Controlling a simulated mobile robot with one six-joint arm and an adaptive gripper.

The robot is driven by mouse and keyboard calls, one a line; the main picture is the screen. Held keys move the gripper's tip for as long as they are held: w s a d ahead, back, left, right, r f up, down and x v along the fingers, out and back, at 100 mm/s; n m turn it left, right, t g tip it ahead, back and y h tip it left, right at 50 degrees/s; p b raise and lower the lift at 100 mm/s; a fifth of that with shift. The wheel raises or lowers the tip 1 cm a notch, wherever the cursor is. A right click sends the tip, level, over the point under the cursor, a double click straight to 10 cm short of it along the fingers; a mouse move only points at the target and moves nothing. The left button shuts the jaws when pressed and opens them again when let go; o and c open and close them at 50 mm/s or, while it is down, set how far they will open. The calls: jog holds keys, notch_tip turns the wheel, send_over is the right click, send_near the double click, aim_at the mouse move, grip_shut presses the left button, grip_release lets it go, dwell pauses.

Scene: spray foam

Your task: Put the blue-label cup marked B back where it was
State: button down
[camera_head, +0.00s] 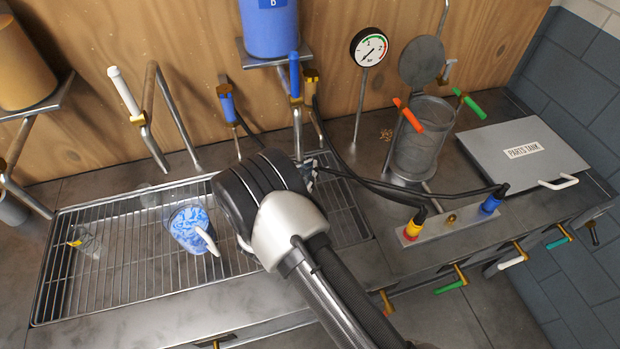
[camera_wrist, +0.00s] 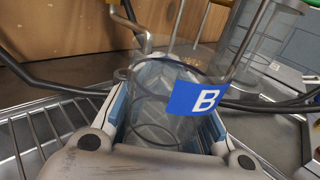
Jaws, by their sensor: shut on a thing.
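The clear cup with the blue label marked B (camera_wrist: 195,98) is between the two fingers of my gripper (camera_wrist: 166,112) in the wrist view. My gripper is shut on it, with one finger on each side, and the label faces the camera. The cup looks roughly upright; whether its base touches the rack is hidden. In the head view my gripper (camera_head: 308,170) is over the right part of the rack, below the blue tank, and my arm hides most of the cup.
A small clear cup (camera_head: 84,243) is at the rack's left. The blue tank marked B (camera_head: 270,28) hangs above.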

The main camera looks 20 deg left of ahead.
jog(key=shift+w, duration=0.2)
jog(key=shift+f+b, duration=0.6)
jog(key=shift+f, duration=1.1)
jog(key=shift+f, duration=0.25)
jog(key=c, duration=1.3)
grip_release()
jog(key=shift+r, duration=0.15)
